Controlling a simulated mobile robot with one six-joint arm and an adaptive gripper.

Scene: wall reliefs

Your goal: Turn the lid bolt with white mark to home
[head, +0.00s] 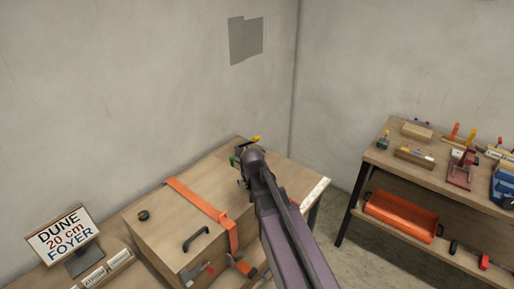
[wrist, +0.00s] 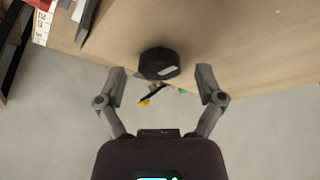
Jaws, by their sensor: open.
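The lid bolt (wrist: 158,62) is a dark, faceted knob near the edge of the wooden lid (wrist: 240,35) in the wrist view. Its white mark (wrist: 167,71) is a short pale bar on the lower right of the knob. My gripper (wrist: 161,74) is open, with one finger on each side of the bolt and a visible gap at both sides. In the head view my gripper (head: 243,165) is at the far corner of the wooden chest (head: 205,175), and my arm hides this bolt there.
Another dark round knob (head: 143,215) and a black handle (head: 195,238) are on the chest. An orange strap (head: 200,203) crosses it. A sign (head: 63,236) stands at the left. A workbench (head: 390,160) with tools and an orange bin (head: 402,215) is at the right.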

